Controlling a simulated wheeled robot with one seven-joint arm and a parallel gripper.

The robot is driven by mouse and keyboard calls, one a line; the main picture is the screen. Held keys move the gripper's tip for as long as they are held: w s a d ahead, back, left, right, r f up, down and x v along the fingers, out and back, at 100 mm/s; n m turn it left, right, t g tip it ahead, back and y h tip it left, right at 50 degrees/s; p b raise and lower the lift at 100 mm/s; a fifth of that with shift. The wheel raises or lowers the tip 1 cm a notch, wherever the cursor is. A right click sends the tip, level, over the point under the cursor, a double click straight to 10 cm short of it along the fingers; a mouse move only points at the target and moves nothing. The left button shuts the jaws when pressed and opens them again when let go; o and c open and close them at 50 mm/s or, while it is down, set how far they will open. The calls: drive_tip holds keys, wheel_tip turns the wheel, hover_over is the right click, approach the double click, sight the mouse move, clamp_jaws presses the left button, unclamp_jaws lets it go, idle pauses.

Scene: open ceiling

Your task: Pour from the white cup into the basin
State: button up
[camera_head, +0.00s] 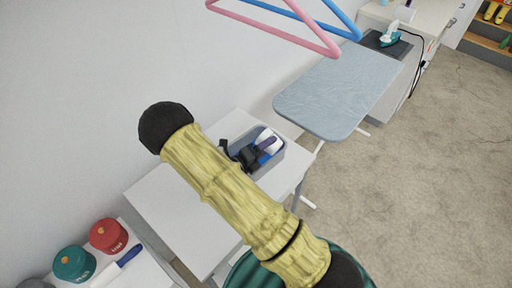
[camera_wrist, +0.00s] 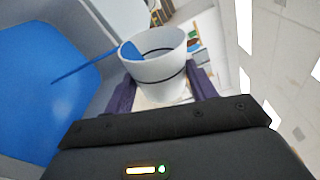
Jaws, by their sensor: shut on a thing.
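My gripper (camera_wrist: 165,88) is shut on the white cup (camera_wrist: 160,72), with one purple finger on each side of it. The cup has a dark band and a little blue liquid inside its rim. A thin blue streak runs from the rim to the blue surface inside the grey basin (camera_wrist: 103,28), which fills the left of the wrist view. In the head view, the white cup (camera_head: 265,136) is tilted over the grey-blue basin (camera_head: 277,161), with my gripper (camera_head: 262,148) around it. My arm and gripper hide part of the basin.
The basin stands on a white table (camera_head: 187,208) against the wall. An ironing board (camera_head: 340,88) is behind it, with an iron (camera_head: 391,35) farther back. Red (camera_head: 108,234) and green (camera_head: 75,263) caps lie at lower left. Pink and blue hangers (camera_head: 290,35) hang above.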

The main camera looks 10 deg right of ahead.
drive_tip(key=shift+a+r, duration=0.1)
drive_tip(key=shift+w+a+n, duration=0.15)
drive_tip(key=shift+w+n, duration=0.05)
drive_tip(key=shift+n, duration=0.1)
drive_tip(key=shift+s+a+r, duration=0.1)
drive_tip(key=shift+a, duration=0.05)
drive_tip(key=shift+w, duration=0.2)
drive_tip(key=shift+r+n, duration=0.1)
drive_tip(key=shift+n, duration=0.2)
drive_tip(key=shift+w+a+r+n+p, duration=0.15)
drive_tip(key=shift+w+n+p, duration=0.1)
drive_tip(key=shift+n+p, duration=0.25)
